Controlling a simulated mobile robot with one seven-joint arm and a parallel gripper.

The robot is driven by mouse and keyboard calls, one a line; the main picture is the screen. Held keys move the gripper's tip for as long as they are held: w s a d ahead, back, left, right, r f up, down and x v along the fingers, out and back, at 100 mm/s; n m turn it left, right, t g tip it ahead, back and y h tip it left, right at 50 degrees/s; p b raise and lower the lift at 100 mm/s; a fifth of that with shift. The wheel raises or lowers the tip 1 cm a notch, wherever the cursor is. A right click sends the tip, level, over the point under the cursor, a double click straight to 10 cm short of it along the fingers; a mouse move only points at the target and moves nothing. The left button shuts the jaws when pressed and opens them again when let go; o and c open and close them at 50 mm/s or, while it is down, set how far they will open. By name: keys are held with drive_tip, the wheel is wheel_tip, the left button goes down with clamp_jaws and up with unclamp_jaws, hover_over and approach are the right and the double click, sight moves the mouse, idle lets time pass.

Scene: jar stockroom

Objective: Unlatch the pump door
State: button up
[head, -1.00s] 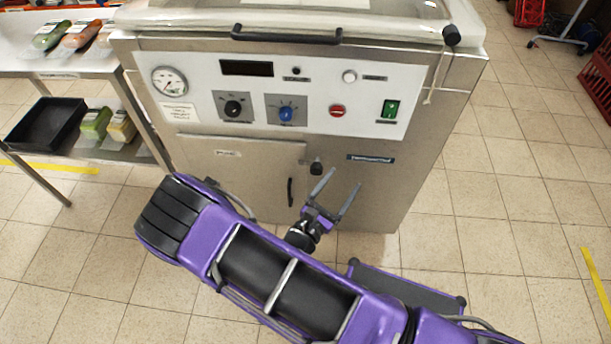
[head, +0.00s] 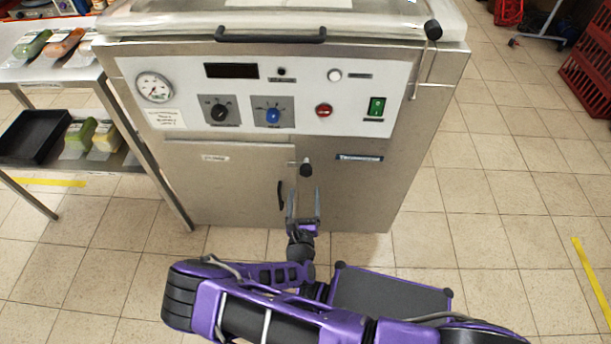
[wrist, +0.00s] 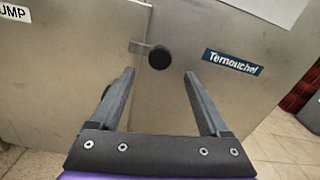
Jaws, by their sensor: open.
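The pump door (head: 220,178) is a steel panel low on the front of the machine, with a label at its upper left and a dark vertical handle (head: 281,195) near its right edge. It looks closed. The latch, a black round knob (head: 306,169) on a small metal piece, sits at the door's upper right edge; it also shows in the wrist view (wrist: 159,58). My gripper (head: 303,192) is open and empty, just below the knob. In the wrist view its fingers (wrist: 160,75) point toward the knob, which lies between and beyond the fingertips. No contact shows.
The control panel (head: 270,92) with gauge, knobs and switches is above the door. A steel shelf table (head: 62,75) with packages and a black tray (head: 34,136) stands at left. Red crates (head: 590,65) are at far right.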

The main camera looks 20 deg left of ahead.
sight(306, 173)
drive_tip(key=b+x, duration=0.1)
drive_tip(key=x, duration=0.7)
drive_tip(key=shift+c, duration=0.2)
drive_tip(key=shift+d, duration=0.1)
clamp_jaws()
